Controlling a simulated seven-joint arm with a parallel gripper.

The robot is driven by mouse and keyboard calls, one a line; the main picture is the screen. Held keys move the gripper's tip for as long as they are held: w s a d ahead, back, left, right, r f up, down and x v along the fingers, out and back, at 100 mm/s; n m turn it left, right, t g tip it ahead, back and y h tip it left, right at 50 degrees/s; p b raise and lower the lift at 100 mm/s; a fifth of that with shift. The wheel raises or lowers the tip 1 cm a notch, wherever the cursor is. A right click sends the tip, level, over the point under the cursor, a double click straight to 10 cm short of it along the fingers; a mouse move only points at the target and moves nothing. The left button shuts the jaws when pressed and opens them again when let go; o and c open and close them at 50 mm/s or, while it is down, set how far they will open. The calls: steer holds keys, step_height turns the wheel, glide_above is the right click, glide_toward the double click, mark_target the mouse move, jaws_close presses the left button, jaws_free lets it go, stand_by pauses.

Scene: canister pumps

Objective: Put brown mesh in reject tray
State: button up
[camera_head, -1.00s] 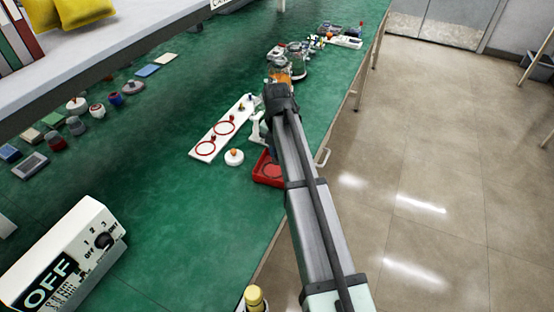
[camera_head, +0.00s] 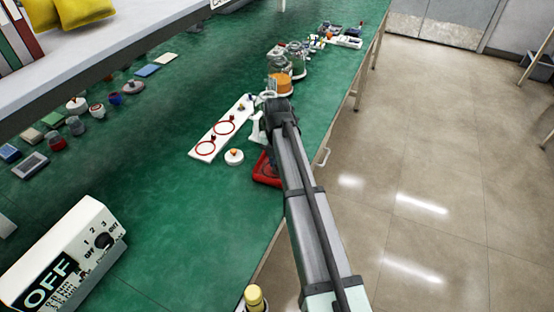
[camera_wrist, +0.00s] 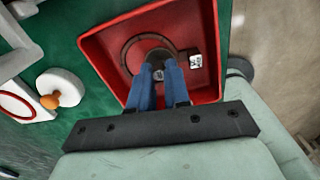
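The red tray (camera_wrist: 205,25) fills the middle of the wrist view. It also shows in the head view (camera_head: 265,178), partly behind my arm. A thin brown ring with a dark middle piece, which looks like the brown mesh (camera_wrist: 128,42), is seen against the tray floor. My gripper (camera_wrist: 160,68) has its two blue fingers close together on the dark middle piece, over the tray. The fingertips partly hide the piece. I cannot tell whether the mesh touches the tray floor.
A white disc with an orange knob (camera_head: 234,157) sits left of the tray. Glass jars (camera_head: 281,83) stand farther back. The bench's right edge is close.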

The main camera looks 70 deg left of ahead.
steer(key=o, duration=0.4)
steer(key=shift+r, duration=0.1)
step_height(320, 180, up, 12)
steer(key=shift+r, duration=0.25)
stand_by(0.3)
